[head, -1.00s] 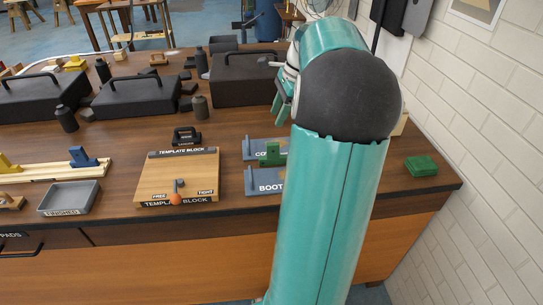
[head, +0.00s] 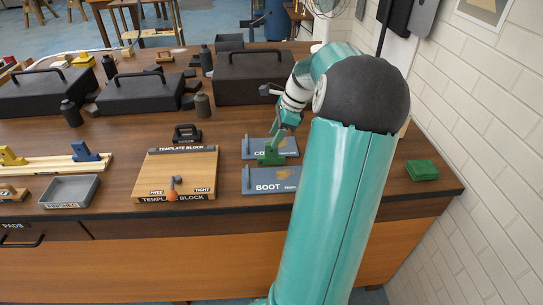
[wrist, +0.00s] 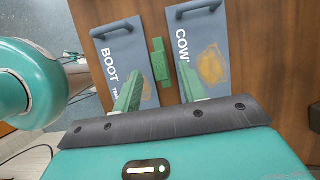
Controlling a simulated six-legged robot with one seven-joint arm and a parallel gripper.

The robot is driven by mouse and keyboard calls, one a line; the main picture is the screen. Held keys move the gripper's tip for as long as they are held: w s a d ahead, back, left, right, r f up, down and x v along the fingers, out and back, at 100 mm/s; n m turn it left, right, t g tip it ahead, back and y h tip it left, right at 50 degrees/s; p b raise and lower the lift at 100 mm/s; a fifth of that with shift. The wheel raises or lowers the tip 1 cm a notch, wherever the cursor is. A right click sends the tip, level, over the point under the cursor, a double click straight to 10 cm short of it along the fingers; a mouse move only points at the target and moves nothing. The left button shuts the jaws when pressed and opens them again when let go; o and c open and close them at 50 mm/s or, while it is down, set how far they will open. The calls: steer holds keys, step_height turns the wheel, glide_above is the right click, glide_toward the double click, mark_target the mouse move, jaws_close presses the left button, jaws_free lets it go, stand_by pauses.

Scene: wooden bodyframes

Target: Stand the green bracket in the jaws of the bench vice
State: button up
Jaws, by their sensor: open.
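The green bracket (head: 268,158) stands between the blue-grey COW (head: 286,146) and BOOT (head: 262,186) boards. In the wrist view the bracket (wrist: 159,60) lies ahead of and between my open green fingers, with no visible contact. My gripper (wrist: 160,90) points down over the boards; in the head view my gripper (head: 280,138) is just above the bracket, partly overlapping it. A wooden TEMPLATE BLOCK board (head: 150,172) has an orange-knobbed lever (head: 173,190) between FREE and TIGHT labels. A pale rail (head: 45,165) carries yellow and blue blocks.
A grey FINISHED tray (head: 70,191) sits near the front edge. Black handled cases (head: 255,80) and dark bottles (head: 203,106) line the back. A green block (head: 422,170) lies at the right, near the brick wall. Bare wood shows between the template board and the COW and BOOT boards.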

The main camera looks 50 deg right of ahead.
mark_target(271, 157)
steer(key=x, duration=0.5)
steer(key=shift+s, duration=0.1)
steer(key=shift+d, duration=0.1)
jaws_close()
steer(key=shift+r, duration=0.15)
